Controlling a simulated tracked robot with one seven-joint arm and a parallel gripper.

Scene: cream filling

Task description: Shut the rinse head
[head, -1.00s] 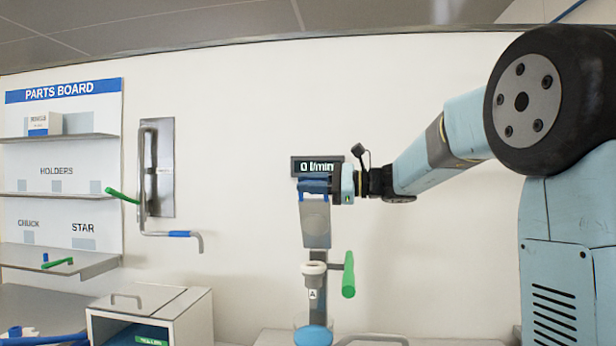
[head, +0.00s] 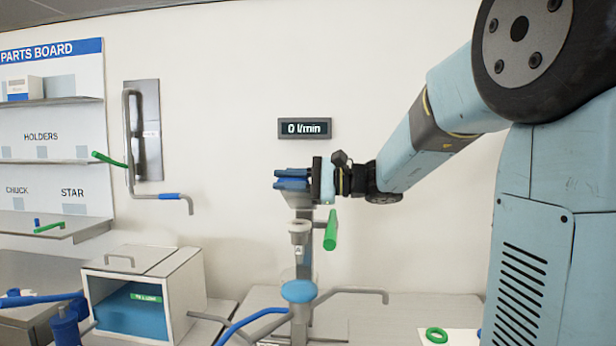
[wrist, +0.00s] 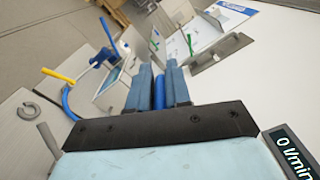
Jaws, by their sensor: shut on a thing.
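A stand carries the head, which shows a short grey plate (head: 303,213) below my gripper. A white ring (head: 299,226), a green lever (head: 331,230) and a round blue dish (head: 298,291) sit lower on the stand. My gripper (head: 291,181) is at the top of the plate, below the flow display. In the wrist view my gripper (wrist: 159,85) has its blue fingers closed on a blue grip (wrist: 159,93). The fingers hide most of the grip and the plate's upper part. The display (head: 304,128) reads 0 l/min.
A wall pipe (head: 130,150) with a green lever and blue-sleeved end hangs at left. A white open-front box (head: 180,290) stands lower left, by the parts board (head: 50,110). A bent grey rod (head: 350,292) and a green ring (head: 437,335) are lower right.

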